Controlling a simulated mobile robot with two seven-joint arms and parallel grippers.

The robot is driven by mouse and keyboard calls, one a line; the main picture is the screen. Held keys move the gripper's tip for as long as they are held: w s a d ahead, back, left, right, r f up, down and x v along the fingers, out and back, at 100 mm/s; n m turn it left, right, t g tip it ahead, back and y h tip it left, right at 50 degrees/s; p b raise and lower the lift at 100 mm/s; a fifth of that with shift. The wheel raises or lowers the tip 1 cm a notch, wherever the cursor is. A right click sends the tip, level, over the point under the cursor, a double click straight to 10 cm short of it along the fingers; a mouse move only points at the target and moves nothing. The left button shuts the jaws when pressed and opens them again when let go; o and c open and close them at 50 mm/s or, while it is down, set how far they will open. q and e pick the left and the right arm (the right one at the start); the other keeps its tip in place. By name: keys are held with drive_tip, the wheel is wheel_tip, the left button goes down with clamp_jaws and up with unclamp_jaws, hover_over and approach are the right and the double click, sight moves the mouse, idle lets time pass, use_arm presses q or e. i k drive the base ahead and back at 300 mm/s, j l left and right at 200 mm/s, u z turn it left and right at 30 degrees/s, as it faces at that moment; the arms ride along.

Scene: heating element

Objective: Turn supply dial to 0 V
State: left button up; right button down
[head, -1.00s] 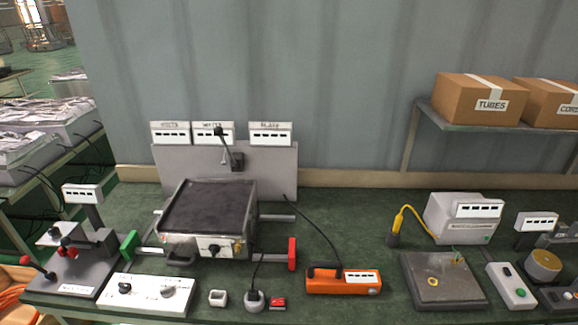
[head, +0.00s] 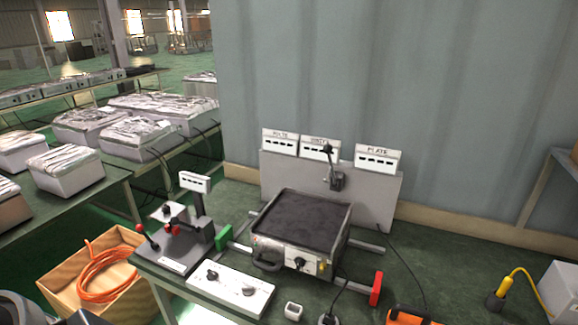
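A white control box (head: 222,302) with two dark knobs lies near the front edge of the green bench, left of centre. Its left knob (head: 212,275) and right knob (head: 249,291) both show; their markings are too small to read, and I cannot tell which is the supply dial. Another dark dial (head: 299,262) sits on the front of the square metal heating unit (head: 262,247). No gripper fingers can be made out. A grey and black shape at the bottom left corner is cut off by the picture's edge.
A lever stand (head: 180,252) with red knobs is left of the control box. A small white cup (head: 293,311) and an orange device (head: 408,316) are to the right. A crate with orange cable (head: 100,272) stands beside the bench.

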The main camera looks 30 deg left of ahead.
sight(211, 276)
drive_tip(key=u, duration=1.5)
drive_tip(key=i+u, duration=0.3)
drive_tip(key=i, duration=0.15)
drive_tip(key=i+l+u, duration=0.2)
drive_tip(key=i+u, duration=0.15)
drive_tip(key=i+l+u, duration=0.3)
drive_tip(key=i, duration=0.25)
